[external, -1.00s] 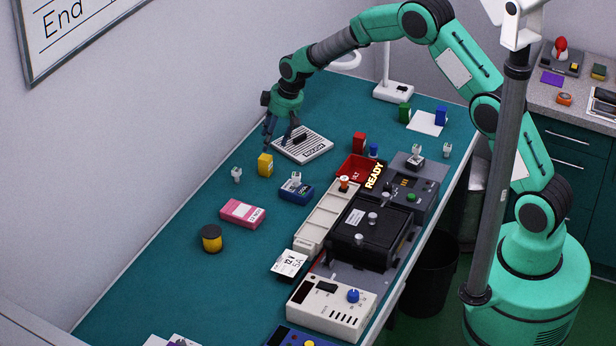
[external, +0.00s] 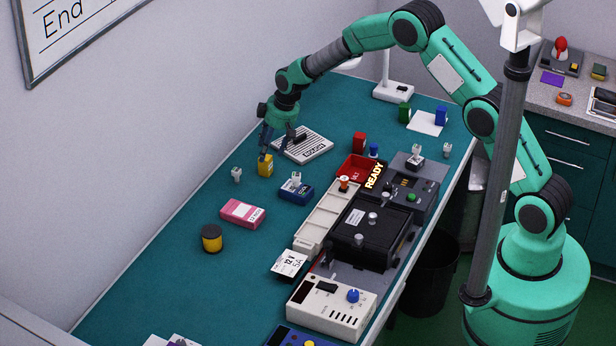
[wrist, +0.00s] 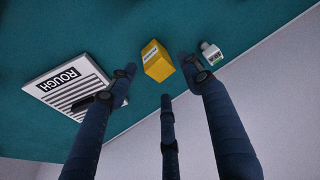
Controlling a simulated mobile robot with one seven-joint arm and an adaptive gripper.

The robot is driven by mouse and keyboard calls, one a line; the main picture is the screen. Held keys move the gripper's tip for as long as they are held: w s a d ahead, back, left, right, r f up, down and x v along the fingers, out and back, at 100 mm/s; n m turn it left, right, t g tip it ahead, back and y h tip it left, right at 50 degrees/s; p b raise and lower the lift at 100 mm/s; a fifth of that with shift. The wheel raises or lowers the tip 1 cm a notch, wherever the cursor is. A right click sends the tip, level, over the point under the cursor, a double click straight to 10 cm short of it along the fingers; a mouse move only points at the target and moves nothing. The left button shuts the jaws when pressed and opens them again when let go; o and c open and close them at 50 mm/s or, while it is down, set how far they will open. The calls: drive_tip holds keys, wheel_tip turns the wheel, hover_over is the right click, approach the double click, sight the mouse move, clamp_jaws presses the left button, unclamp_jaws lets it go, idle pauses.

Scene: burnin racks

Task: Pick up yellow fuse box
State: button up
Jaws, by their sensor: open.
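The yellow fuse box (external: 265,166) stands upright on the teal bench near its wall-side edge. In the wrist view the yellow fuse box (wrist: 156,62) shows a pale label and lies just beyond the fingertips, between the spread fingers. My gripper (external: 276,154) is open, empty and pointing down, directly above and partly over the box. In the wrist view my gripper (wrist: 160,84) shows its fingers apart with the box in the gap. I cannot tell whether any finger touches it.
A pad marked ROUGH (external: 303,146) lies beside the gripper. A blue box (external: 296,190) and a pink box (external: 243,213) are nearer the camera. The wall is close behind.

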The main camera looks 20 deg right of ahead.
sight(267, 158)
drive_tip(key=shift+x, duration=1.85)
drive_tip(key=shift+c, duration=0.5)
drive_tip(key=c, duration=0.9)
